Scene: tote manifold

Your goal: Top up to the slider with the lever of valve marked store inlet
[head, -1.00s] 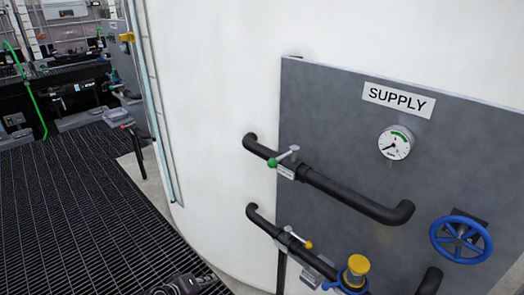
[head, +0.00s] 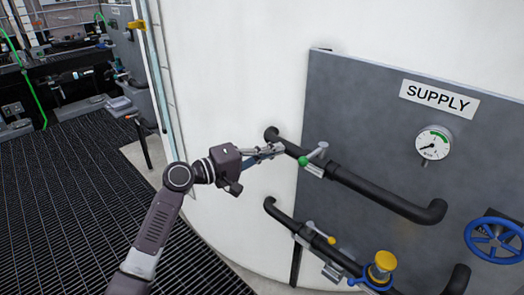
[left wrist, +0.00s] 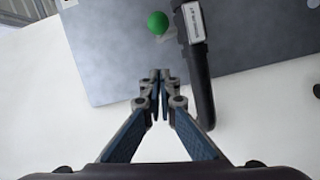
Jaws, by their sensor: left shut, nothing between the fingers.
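The upper pipe on the grey panel has a valve lever with a green knob (head: 304,161); a small label sits beside it, too small to read. The lower pipe has a lever with a yellow knob (head: 332,240). I cannot tell from the lettering which is store inlet. A tall pale sight tube (head: 158,85) runs up the white tank, with a yellow slider-like piece (head: 137,25) near its top. My left gripper (head: 281,148) is shut and empty, just left of the green knob. In the left wrist view the green knob (left wrist: 158,22) lies beyond the fingertips (left wrist: 161,75), apart from them.
The panel (head: 400,130) carries a SUPPLY sign (head: 439,98), a round gauge (head: 433,142), a blue handwheel (head: 494,239) and a yellow-capped blue fitting (head: 382,266). Dark grating floor (head: 60,210) lies at left. A thin post (head: 143,142) stands near the tank.

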